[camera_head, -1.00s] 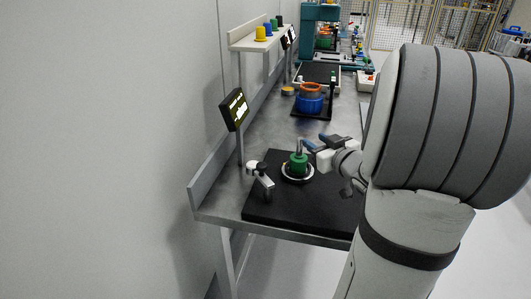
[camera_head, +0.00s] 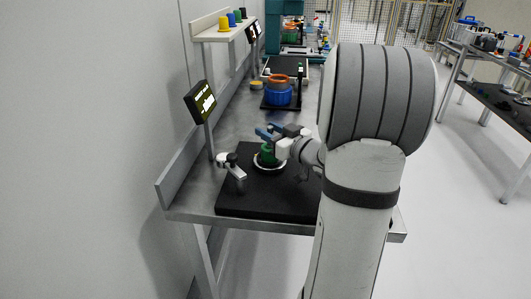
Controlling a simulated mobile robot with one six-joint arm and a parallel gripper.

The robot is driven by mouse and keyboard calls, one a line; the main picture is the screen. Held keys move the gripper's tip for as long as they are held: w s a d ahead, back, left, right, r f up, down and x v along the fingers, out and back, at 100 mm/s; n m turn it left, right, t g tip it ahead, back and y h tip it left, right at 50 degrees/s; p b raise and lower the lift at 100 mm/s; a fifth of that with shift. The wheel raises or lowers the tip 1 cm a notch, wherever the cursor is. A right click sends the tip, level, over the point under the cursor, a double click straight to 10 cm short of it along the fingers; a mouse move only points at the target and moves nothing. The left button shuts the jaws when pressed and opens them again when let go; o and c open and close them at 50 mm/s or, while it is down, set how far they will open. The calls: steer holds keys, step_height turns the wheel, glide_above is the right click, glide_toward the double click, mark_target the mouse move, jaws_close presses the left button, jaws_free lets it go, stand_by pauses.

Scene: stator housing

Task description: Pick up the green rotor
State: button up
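The green rotor (camera_head: 268,155) stands upright in a pale ring on the black mat (camera_head: 240,203) at the near end of the metal bench. Its top and shaft are partly hidden by my gripper (camera_head: 267,132). My gripper reaches in from the right, with its blue-tipped fingers at the rotor's upper end. At this size I cannot tell whether the fingers touch the shaft or are apart from it.
A small clamp-like stand (camera_head: 232,164) is on the mat left of the rotor. A dark display (camera_head: 201,102) rises at the bench's left edge. Farther back is a blue housing with an orange ring (camera_head: 278,95). A shelf (camera_head: 222,32) holds coloured cups.

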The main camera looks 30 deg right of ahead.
steer(key=shift+c, duration=0.3)
jaws_close()
steer(key=shift+r, duration=0.1)
stand_by(1.0)
